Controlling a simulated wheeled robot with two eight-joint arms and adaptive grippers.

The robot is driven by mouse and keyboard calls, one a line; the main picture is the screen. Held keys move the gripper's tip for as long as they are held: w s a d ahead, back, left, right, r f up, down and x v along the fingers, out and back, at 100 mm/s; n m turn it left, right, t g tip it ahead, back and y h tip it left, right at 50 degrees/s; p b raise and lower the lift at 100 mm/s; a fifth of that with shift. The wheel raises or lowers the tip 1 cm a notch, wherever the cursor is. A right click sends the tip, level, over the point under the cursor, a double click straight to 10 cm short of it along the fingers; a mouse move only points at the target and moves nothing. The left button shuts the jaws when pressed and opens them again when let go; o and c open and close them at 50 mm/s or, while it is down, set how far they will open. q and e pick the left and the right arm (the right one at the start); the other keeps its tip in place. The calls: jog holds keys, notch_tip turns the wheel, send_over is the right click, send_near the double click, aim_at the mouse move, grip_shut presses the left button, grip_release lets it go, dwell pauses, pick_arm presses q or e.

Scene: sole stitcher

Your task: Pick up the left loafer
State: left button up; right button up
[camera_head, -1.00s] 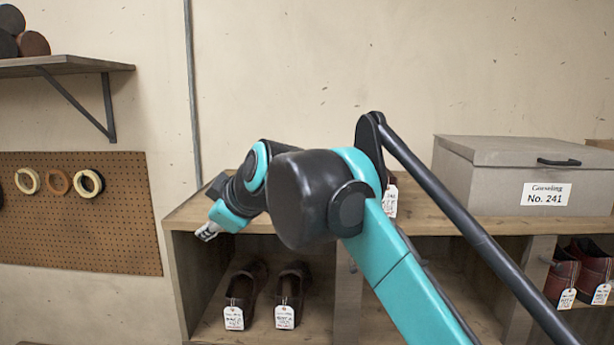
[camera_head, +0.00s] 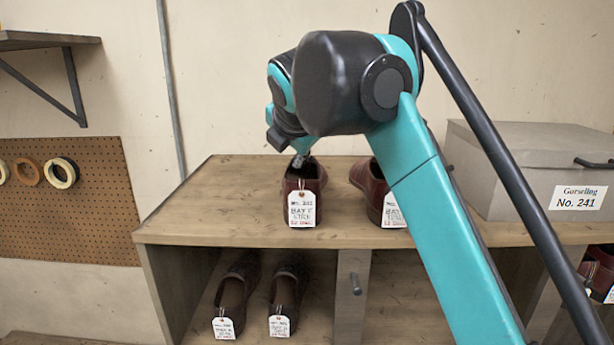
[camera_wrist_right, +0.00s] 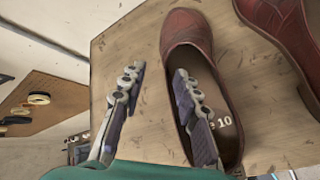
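The left loafer (camera_head: 318,186) is dark red leather. It stands upright on the wooden shelf top with its heel and a white tag facing me. In the right wrist view the loafer (camera_wrist_right: 188,28) has its toe pointing up the picture. My right gripper (camera_head: 299,161) is at the loafer's opening, and its fingers (camera_wrist_right: 160,105) are apart. One finger appears left of the shoe's left side wall and the other over or inside the opening. Contact is not clear. The right loafer (camera_head: 368,184) stands to the right, partly behind my arm. My left gripper is not in view.
A grey lidded box (camera_head: 520,165) labelled No. 241 stands on the shelf top (camera_head: 220,200) at right. Brown shoes (camera_head: 235,290) sit in the compartment below. The shelf top left of the loafer is clear. A pegboard (camera_head: 85,195) hangs at left.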

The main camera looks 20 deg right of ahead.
jog(key=shift+s+a+f+n+g+h, duration=0.25)
jog(key=shift+s+f+n+g+h, duration=0.15)
jog(key=shift+n, duration=0.2)
jog(key=shift+w+d+f, duration=0.1)
jog(key=shift+d+f, duration=0.05)
jog(key=shift+d, duration=0.1)
jog(key=x, duration=0.3)
jog(key=shift+w+d, duration=0.15)
jog(key=shift+d, duration=0.25)
jog(key=p+x, duration=0.1)
jog(key=x, duration=0.3)
jog(key=shift+w+a, duration=0.2)
jog(key=shift+w+d+f, duration=0.1)
jog(key=shift+w+d, duration=0.05)
jog(key=shift+w, duration=0.15)
jog(key=shift+s, duration=0.2)
grip_shut()
